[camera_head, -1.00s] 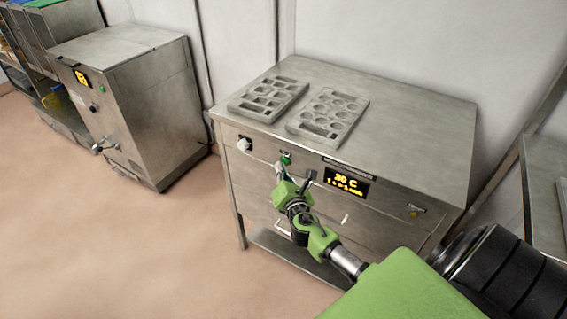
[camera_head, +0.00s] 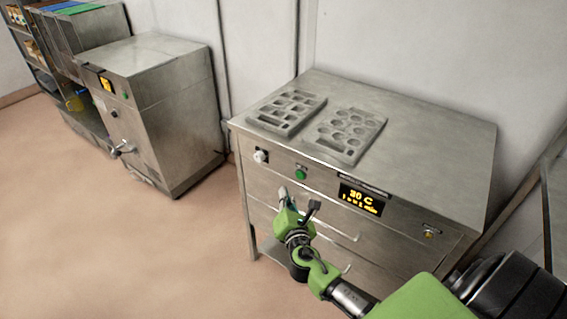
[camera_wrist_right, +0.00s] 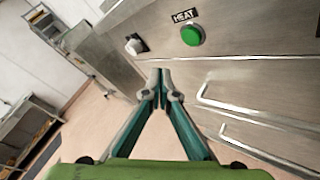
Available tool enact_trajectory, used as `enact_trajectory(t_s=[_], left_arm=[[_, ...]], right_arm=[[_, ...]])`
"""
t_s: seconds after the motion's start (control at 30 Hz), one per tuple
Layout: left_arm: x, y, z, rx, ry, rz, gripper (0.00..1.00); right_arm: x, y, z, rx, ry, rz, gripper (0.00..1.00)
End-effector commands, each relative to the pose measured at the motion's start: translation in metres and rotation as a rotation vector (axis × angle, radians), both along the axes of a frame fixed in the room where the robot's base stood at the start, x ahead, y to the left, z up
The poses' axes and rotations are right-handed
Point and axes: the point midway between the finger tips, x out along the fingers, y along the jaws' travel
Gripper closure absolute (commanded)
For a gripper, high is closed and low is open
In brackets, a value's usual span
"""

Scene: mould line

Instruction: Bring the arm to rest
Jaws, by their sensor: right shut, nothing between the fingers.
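My right gripper (camera_head: 298,196) is in front of the steel machine (camera_head: 420,130), below its green button (camera_head: 300,174). In the right wrist view its fingertips (camera_wrist_right: 160,75) meet, with nothing between them. They are apart from the green button (camera_wrist_right: 191,35) labelled HEAT, which shows above and to the right of them. The right arm (camera_head: 345,297) comes in from the lower right. My left gripper is not in view.
Two grey moulds, one with mixed cavities (camera_head: 287,112) and one with round cavities (camera_head: 345,135), lie on the machine top. A white knob (camera_head: 260,156) and a lit display (camera_head: 360,200) are on its front. Another steel machine (camera_head: 165,110) stands left. The floor (camera_head: 120,240) between is clear.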

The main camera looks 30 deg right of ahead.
Motion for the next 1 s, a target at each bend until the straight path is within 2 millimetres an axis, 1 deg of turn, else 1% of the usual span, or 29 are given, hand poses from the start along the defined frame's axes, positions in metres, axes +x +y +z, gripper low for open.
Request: enact_trajectory(t_s=[0.17, 0.27, 0.33, 0.37, 0.47, 0.5, 0.57, 0.6, 0.67, 0.7, 0.77, 0.8, 0.87, 0.9, 0.97, 1.0], left_arm=[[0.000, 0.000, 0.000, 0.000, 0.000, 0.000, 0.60], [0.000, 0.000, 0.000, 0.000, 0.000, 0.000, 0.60], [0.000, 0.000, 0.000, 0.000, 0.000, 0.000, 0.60], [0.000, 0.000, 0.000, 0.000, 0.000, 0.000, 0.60], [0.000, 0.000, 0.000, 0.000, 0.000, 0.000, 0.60], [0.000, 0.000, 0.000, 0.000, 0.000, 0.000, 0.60], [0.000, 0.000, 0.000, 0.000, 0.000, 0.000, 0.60], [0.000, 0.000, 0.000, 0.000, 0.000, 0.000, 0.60], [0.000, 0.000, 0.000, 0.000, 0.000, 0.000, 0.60], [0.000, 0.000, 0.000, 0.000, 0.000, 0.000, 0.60], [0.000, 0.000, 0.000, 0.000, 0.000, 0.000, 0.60], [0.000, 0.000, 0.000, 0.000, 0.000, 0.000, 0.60], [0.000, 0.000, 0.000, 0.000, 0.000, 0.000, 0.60], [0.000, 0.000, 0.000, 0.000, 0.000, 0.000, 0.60], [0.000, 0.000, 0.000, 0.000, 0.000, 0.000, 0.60], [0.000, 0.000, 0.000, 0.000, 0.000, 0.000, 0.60]], right_arm=[[0.000, 0.000, 0.000, 0.000, 0.000, 0.000, 1.00], [-0.002, 0.000, -0.008, 0.018, 0.011, -0.001, 1.00], [-0.007, 0.001, -0.028, 0.069, 0.035, -0.006, 1.00], [-0.010, 0.002, -0.041, 0.101, 0.052, -0.009, 1.00], [-0.030, 0.006, -0.099, 0.257, 0.125, -0.040, 1.00], [-0.042, 0.009, -0.126, 0.336, 0.158, -0.061, 1.00], [-0.064, 0.014, -0.168, 0.458, 0.209, -0.102, 1.00], [-0.079, 0.018, -0.194, 0.540, 0.240, -0.136, 1.00], [-0.105, 0.024, -0.232, 0.662, 0.284, -0.193, 1.00], [-0.125, 0.029, -0.256, 0.742, 0.311, -0.239, 1.00], [-0.155, 0.036, -0.290, 0.858, 0.348, -0.313, 1.00], [-0.177, 0.041, -0.312, 0.933, 0.371, -0.370, 1.00], [-0.212, 0.050, -0.342, 1.044, 0.400, -0.464, 1.00], [-0.237, 0.056, -0.360, 1.115, 0.416, -0.532, 1.00], [-0.274, 0.065, -0.385, 1.217, 0.433, -0.643, 1.00], [-0.301, 0.072, -0.400, 1.285, 0.440, -0.723, 1.00]])
